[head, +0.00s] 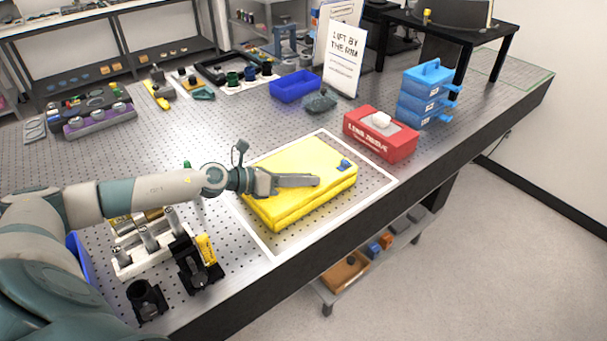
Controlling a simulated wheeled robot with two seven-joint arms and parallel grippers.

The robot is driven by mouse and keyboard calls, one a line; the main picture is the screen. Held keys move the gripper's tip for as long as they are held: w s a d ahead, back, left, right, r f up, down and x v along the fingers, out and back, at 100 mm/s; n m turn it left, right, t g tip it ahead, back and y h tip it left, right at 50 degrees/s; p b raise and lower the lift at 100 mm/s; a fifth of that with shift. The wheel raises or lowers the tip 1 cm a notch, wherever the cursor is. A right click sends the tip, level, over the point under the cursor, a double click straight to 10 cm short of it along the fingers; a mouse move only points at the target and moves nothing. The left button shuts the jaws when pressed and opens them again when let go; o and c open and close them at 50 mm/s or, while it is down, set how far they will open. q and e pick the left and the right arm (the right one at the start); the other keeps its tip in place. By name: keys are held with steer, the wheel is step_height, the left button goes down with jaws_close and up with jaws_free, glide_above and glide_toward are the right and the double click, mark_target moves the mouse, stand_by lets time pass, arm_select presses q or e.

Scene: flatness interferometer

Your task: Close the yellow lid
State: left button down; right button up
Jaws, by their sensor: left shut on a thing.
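The yellow lid (322,161) lies over the yellow case (318,206) on the front part of the bench. A thin seam runs along the case's near side; I see no wide gap there. A small blue part (344,165) is at the lid's right end. My left gripper (316,181) reaches in from the left, with its grey fingers low across the top of the lid. It is shut on the lid, though the exact contact is hard to see. My right gripper is out of view.
A white outline (392,181) surrounds the case. A red box (380,134) with white tissue and blue stacked drawers (424,100) stand to the right. A blue bin (295,86) and a sign (343,62) are behind. Black fixtures (196,270) stand at the near left.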

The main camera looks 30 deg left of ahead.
arm_select(q)
steer(key=shift+s+d+f, duration=0.15)
steer(key=shift+d+f, duration=0.1)
steer(key=shift+f, duration=0.05)
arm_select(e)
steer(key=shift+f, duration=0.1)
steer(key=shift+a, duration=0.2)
arm_select(q)
steer(key=c, duration=1.6)
jaws_free()
steer(key=shift+s, duration=0.15)
steer(key=shift+d, duration=0.1)
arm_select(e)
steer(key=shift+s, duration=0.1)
